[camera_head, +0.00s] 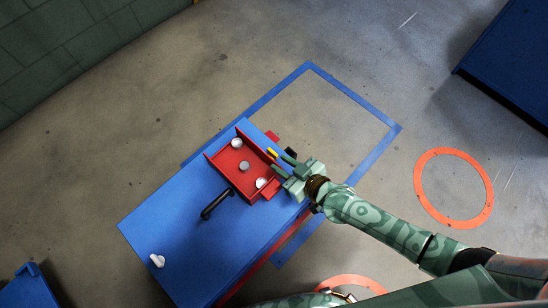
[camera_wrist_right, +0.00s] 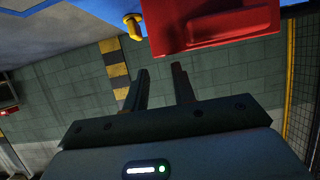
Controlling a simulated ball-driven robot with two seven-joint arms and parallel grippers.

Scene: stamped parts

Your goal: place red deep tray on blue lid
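The red deep tray (camera_head: 224,163) lies at the far end of a large blue flat top (camera_head: 180,225), which I take for the blue lid. Round whitish and grey pieces (camera_head: 243,166) sit in the tray. In the right wrist view a red body (camera_wrist_right: 210,25), apparently the tray, is just beyond my fingers. My right gripper (camera_head: 281,164) is at the tray's right side. In the right wrist view its two fingers (camera_wrist_right: 161,68) stand apart with nothing between them. Whether a finger touches the tray is unclear. My left gripper is out of view.
A black handle (camera_head: 216,204) and a white knob (camera_head: 157,260) stand on the blue top. A yellow piece (camera_head: 272,152) is beside the tray. A blue outline (camera_head: 350,92) and an orange ring (camera_head: 420,190) mark the floor. A blue block (camera_head: 510,65) stands far right.

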